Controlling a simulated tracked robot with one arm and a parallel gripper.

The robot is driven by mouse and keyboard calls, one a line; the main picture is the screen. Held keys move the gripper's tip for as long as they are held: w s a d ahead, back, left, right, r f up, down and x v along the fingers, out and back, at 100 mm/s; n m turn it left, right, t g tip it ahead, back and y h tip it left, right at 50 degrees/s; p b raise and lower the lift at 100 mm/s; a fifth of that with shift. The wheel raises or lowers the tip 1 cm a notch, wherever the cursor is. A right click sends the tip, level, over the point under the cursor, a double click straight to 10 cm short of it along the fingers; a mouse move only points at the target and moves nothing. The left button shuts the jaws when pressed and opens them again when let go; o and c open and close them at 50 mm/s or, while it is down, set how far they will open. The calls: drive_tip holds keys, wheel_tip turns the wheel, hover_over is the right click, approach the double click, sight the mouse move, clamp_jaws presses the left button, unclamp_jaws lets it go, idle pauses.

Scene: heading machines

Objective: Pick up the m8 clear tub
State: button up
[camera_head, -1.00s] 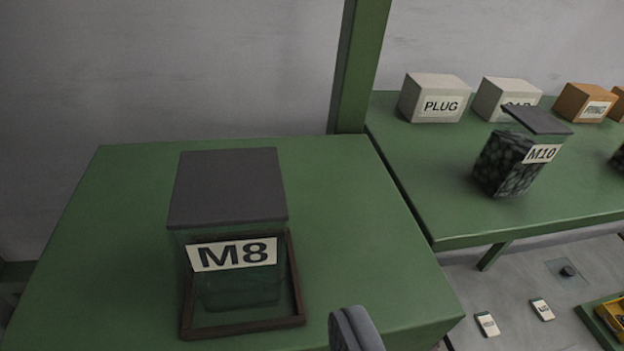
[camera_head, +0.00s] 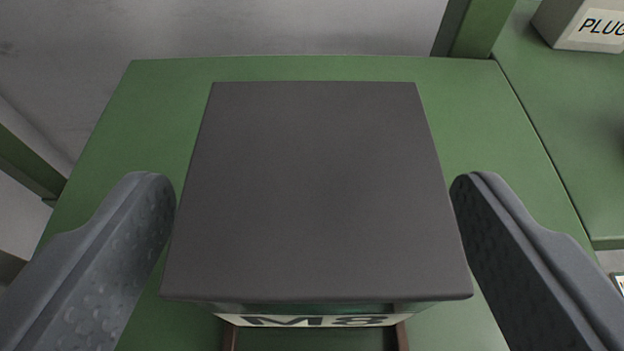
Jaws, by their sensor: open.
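The M8 clear tub (camera_head: 318,190) stands on a green table, seen from above. Its dark grey square lid fills the middle of the view, and only the top of its M8 label shows below the lid's near edge. The clear body is mostly hidden under the lid. My gripper (camera_head: 313,190) is open, with one finger to the left of the lid and one to the right. The left finger looks very close to the lid's edge; I cannot tell whether either finger touches the tub.
A brown frame (camera_head: 402,337) shows below the tub's near side. The green table (camera_head: 150,110) is bare around the tub. A green post (camera_head: 475,28) rises behind at the right. A PLUG box (camera_head: 588,28) stands on the neighbouring green table (camera_head: 560,130).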

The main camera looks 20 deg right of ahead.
drive_tip(key=p+x, duration=0.1)
drive_tip(key=x, duration=0.3)
drive_tip(key=shift+w, duration=0.1)
drive_tip(key=c, duration=1.5)
drive_tip(key=shift+o, duration=0.2)
